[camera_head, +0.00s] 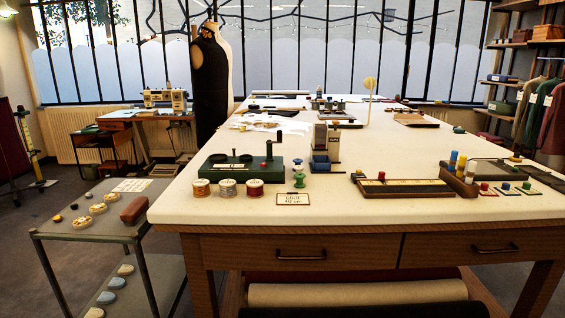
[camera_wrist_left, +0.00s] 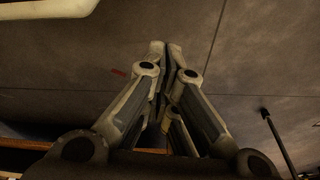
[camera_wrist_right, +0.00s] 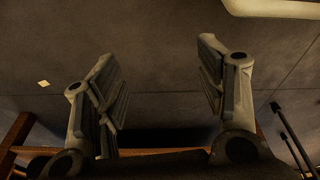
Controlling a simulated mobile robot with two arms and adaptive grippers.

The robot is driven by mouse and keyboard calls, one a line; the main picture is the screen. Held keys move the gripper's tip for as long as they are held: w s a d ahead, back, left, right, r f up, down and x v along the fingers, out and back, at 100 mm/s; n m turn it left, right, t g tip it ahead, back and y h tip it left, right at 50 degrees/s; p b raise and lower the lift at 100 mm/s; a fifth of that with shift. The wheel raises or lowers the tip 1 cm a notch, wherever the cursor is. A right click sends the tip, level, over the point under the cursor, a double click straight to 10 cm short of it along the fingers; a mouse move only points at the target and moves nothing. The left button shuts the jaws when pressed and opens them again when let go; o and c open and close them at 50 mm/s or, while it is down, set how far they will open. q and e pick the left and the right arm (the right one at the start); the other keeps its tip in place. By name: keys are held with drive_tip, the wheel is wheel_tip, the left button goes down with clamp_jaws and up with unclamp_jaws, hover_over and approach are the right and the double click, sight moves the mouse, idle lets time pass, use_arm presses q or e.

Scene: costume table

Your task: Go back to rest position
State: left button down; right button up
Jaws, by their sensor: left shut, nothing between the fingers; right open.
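My left gripper (camera_wrist_left: 165,48) shows in the left wrist view. Its fingers meet at the tips with nothing between them, over the dark floor. My right gripper (camera_wrist_right: 155,65) shows in the right wrist view with its fingers wide apart and empty, also over floor. Neither gripper nor arm shows in the head view, where the large white-topped table (camera_head: 330,206) stands in front of me. Neither gripper is seen touching anything.
Thread spools (camera_head: 228,188), a green winder (camera_head: 238,168), a label card (camera_head: 293,199) and a dark board (camera_head: 405,187) stand on the table. A grey trolley (camera_head: 85,239) with small items stands to its left. Floor is clear further left.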

use_arm(q)
drive_tip(key=s+a+f+p, duration=0.1)
drive_tip(key=s+p, duration=0.4)
drive_tip(key=s, duration=0.3)
drive_tip(key=s+a+f+g+p, duration=0.1)
drive_tip(key=s+a+p, duration=0.1)
drive_tip(key=s+p, duration=0.3)
drive_tip(key=s, duration=0.3)
drive_tip(key=shift+f+p, duration=0.35)
drive_tip(key=shift+f, duration=0.05)
use_arm(e)
drive_tip(key=s+d+f, duration=0.1)
drive_tip(key=s, duration=0.7)
drive_tip(key=s+d+f+g, duration=0.1)
drive_tip(key=s+d+f, duration=0.1)
drive_tip(key=s, duration=0.6)
drive_tip(key=shift+s, duration=0.2)
use_arm(q)
drive_tip(key=shift+s, duration=0.1)
